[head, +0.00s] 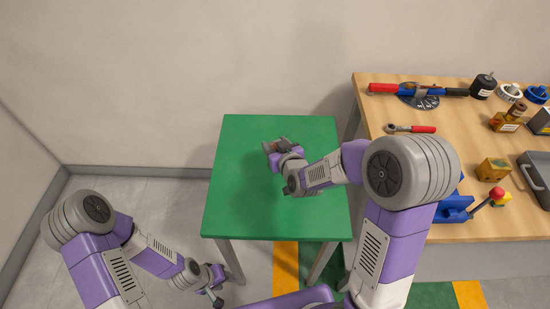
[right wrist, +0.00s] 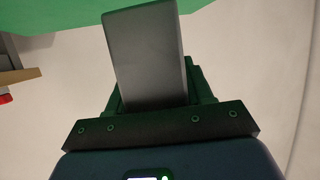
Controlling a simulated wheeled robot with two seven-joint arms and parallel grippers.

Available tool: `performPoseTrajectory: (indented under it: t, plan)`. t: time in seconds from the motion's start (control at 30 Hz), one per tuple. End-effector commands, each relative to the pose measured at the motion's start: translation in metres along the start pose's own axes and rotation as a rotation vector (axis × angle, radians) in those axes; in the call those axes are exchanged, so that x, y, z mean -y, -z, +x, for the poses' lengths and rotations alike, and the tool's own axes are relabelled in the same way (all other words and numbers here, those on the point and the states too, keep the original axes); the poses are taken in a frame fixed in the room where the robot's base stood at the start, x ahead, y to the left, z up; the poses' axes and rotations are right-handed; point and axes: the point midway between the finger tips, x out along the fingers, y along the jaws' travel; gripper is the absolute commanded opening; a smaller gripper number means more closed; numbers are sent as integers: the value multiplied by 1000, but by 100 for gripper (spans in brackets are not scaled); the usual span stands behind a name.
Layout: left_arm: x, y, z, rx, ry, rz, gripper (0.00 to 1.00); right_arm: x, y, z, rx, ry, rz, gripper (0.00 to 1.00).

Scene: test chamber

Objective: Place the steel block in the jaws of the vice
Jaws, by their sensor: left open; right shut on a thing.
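The steel block (right wrist: 146,55) is a dark grey, flat-faced bar in the right wrist view. My right gripper (head: 279,147) is shut on it, and the block sticks out beyond the fingers. In the head view this gripper is over the green table (head: 235,200), and the block is too small there to make out clearly. A blue fixture (head: 455,208) with a red-knobbed lever stands on the workbench at the right. It may be the vice, but my right arm partly hides it. My left gripper (head: 214,291) is open and empty, low beside the green table's front left.
The visible green table top is otherwise bare. A wall stands behind.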

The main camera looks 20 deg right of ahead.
Motion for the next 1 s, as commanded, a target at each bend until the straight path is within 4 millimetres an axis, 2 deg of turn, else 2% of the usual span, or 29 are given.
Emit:
performPoseTrajectory:
  t: [0.03, 0.27, 0.5, 0.9, 0.93, 1.0]
  plan:
    - [2, 0, 6, 0, 0, 0, 43, 0, -12, 5, 1, 1, -1, 12]
    - [4, 0, 11, 0, 0, 0, 43, 0, -28, 12, -2, 0, 0, 12]
    - [8, 1, 22, 0, 0, 0, 43, 0, -57, 23, -1, 0, 0, 12]
    - [10, 1, 26, -1, 0, 0, 43, 0, -60, 25, -4, 1, 0, 12]
    - [9, 1, 25, 0, 0, 0, 43, 0, -60, 24, -1, 1, 0, 55]
    - [9, 1, 24, 0, 0, 0, 43, 0, -59, 24, -1, 0, 0, 66]
